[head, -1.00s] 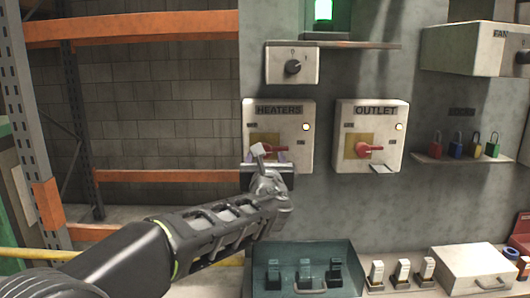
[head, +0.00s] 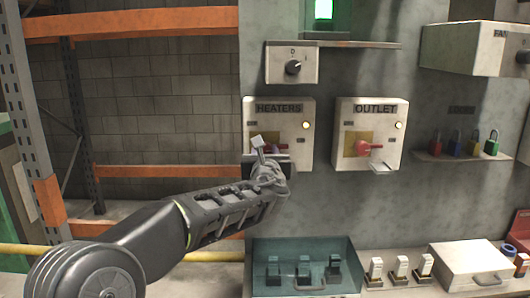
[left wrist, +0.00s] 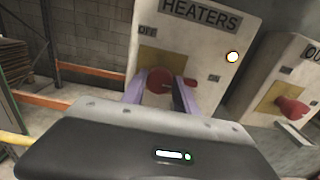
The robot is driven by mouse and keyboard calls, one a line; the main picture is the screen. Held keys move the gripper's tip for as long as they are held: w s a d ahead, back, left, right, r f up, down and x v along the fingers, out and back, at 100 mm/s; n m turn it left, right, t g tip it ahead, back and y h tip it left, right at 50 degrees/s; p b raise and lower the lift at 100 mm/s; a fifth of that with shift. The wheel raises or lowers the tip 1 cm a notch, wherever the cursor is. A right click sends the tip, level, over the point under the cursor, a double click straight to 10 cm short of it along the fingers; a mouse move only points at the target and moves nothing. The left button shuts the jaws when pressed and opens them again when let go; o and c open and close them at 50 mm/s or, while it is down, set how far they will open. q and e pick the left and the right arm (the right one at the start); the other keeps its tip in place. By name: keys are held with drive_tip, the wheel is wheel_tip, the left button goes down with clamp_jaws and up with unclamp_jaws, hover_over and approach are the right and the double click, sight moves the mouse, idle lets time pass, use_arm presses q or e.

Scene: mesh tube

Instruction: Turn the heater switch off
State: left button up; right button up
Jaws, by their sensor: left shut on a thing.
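The HEATERS box (head: 297,112) is a pale panel on the grey wall, and it fills the upper middle of the left wrist view (left wrist: 205,50). Its red rotary switch (left wrist: 160,80) sits on a yellow plate, with the handle pointing right toward the ON label; OFF is at upper left. A round lamp (left wrist: 232,57) on the box looks lit. My left gripper (head: 267,154) is at the switch, its purple fingers on either side of the red knob, shut on it. In the head view my gripper hides part of the switch. My right gripper is not in view.
The OUTLET box (head: 372,108) with a similar red switch is just to the right. A small dial box (head: 292,62) is above. Padlocks stand on a shelf (head: 460,157) at right. A teal case (head: 305,250) and a white case (head: 470,268) are below.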

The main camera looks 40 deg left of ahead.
use_arm(q)
clamp_jaws()
drive_tip(key=shift+f+n+b, duration=0.2)
drive_tip(key=shift+n+b, duration=0.3)
drive_tip(key=shift+b, duration=0.45)
drive_tip(key=n+b, duration=1.1)
drive_tip(key=b, duration=0.1)
drive_tip(key=shift+a+f+b, duration=0.1)
drive_tip(key=shift+f+b, duration=0.05)
drive_tip(key=shift+b, duration=0.2)
drive_tip(key=n+b, duration=0.2)
drive_tip(key=n, duration=0.1)
drive_tip(key=shift+s+b, duration=0.1)
drive_tip(key=shift+b, duration=0.25)
drive_tip(key=shift+n+b, duration=0.8)
drive_tip(key=shift+n, duration=0.7)
